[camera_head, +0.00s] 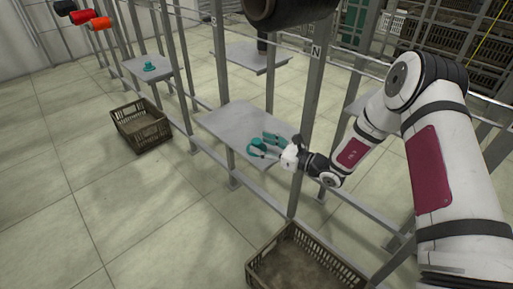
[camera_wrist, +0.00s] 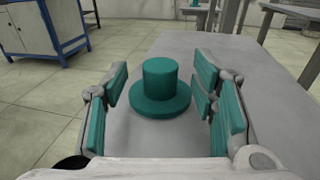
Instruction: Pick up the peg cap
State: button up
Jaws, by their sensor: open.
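The peg cap (camera_wrist: 161,92) is teal, with a round flange and a shorter cylinder on top. It stands upright on a grey shelf (camera_wrist: 185,45). In the wrist view it sits ahead of and between the teal-padded fingers of my gripper (camera_wrist: 160,98). The fingers are spread, with a gap on each side of the cap. In the head view my gripper (camera_head: 268,146) is low over the front right part of the shelf (camera_head: 225,118), and the cap shows as a teal shape (camera_head: 257,147) beside the fingers, partly hard to tell from them.
Another teal cap (camera_head: 149,66) sits on a farther shelf. A crate (camera_head: 114,115) stands on the floor at left and another crate (camera_head: 254,271) at the bottom. Metal posts (camera_head: 315,85) rise close to my arm. Coloured bobbins (camera_head: 83,16) hang at upper left.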

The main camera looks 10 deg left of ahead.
jog(key=x, duration=0.3)
jog(key=shift+f, duration=0.1)
jog(key=c, duration=1.1)
